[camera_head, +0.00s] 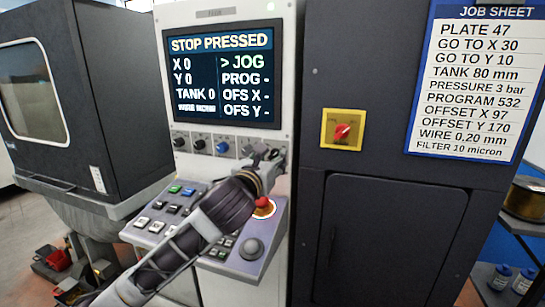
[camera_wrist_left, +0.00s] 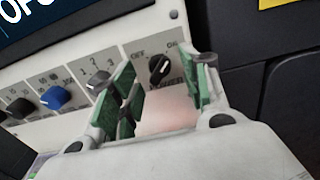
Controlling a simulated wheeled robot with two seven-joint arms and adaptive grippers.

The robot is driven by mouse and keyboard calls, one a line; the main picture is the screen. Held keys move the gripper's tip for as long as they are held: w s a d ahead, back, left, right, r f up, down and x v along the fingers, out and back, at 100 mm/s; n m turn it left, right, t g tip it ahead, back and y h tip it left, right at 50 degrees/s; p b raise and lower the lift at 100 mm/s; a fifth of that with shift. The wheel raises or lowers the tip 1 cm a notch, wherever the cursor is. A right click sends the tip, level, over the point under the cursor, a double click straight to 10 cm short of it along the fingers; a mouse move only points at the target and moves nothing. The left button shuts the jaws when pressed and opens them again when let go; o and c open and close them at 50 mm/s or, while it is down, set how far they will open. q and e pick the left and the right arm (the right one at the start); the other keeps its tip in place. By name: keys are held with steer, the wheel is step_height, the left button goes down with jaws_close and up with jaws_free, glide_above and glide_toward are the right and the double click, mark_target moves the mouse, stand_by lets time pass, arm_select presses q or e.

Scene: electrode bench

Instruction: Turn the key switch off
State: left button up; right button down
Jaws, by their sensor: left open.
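The black key switch (camera_wrist_left: 158,70) sits on the light panel in the left wrist view, below the marks OFF and ON. Its pointer seems to lean up and right, toward ON. My left gripper (camera_wrist_left: 158,82) is open, with one green-padded finger on each side of the switch; I cannot tell whether either touches it. In the head view my left gripper (camera_head: 266,158) is at the right end of the knob row and hides the switch. My right gripper is not in view.
Beside the switch are a grey knob (camera_wrist_left: 104,82) and a blue knob (camera_wrist_left: 55,97). A red emergency button (camera_head: 263,204) is just below my gripper. A red rotary switch (camera_head: 342,131) is on the right cabinet. The screen (camera_head: 220,75) reads STOP PRESSED.

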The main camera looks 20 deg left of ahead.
arm_select(q)
steer(key=shift+w, duration=0.95)
steer(key=shift+c, duration=0.5)
steer(key=c, duration=0.8)
